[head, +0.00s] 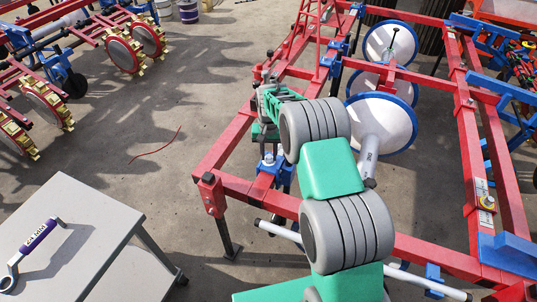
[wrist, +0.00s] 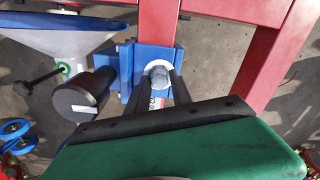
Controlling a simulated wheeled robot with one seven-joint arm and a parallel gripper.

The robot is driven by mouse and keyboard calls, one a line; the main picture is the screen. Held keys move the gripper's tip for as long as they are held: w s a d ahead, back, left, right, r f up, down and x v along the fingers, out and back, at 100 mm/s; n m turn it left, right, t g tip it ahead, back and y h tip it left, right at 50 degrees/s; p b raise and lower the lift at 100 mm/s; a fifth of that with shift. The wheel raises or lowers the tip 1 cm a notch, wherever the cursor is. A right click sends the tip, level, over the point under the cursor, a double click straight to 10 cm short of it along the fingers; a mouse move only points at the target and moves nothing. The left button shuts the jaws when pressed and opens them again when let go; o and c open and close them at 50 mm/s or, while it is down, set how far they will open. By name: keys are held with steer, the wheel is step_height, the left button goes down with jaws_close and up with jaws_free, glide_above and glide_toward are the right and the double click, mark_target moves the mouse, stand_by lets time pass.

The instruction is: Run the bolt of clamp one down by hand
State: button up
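In the wrist view a blue clamp (wrist: 166,56) sits on a red frame bar, with a pale round bolt head (wrist: 159,74) on its face. My gripper (wrist: 161,84) has its two dark fingers apart, one on each side of the bolt head. I cannot tell whether they touch it. In the head view my gripper (head: 264,126) is low over the red frame, partly hidden by my own arm. A blue clamp with a grey bolt (head: 268,158) shows just below it there. I cannot tell which clamp is numbered one.
White discs with blue rims (head: 382,122) hang right of my arm. A black cylinder (wrist: 84,95) stands close left of the fingers in the wrist view. A purple-handled wrench (head: 42,234) lies on a grey table (head: 95,215). Floor left of the frame is mostly clear.

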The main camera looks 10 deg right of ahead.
steer(key=o, duration=0.3)
step_height(320, 180, up, 8)
steer(key=shift+f, duration=0.1)
stand_by(0.3)
step_height(320, 180, up, 8)
steer(key=p, duration=0.1)
glide_above(269, 156)
steer(key=shift+f, duration=0.1)
stand_by(0.6)
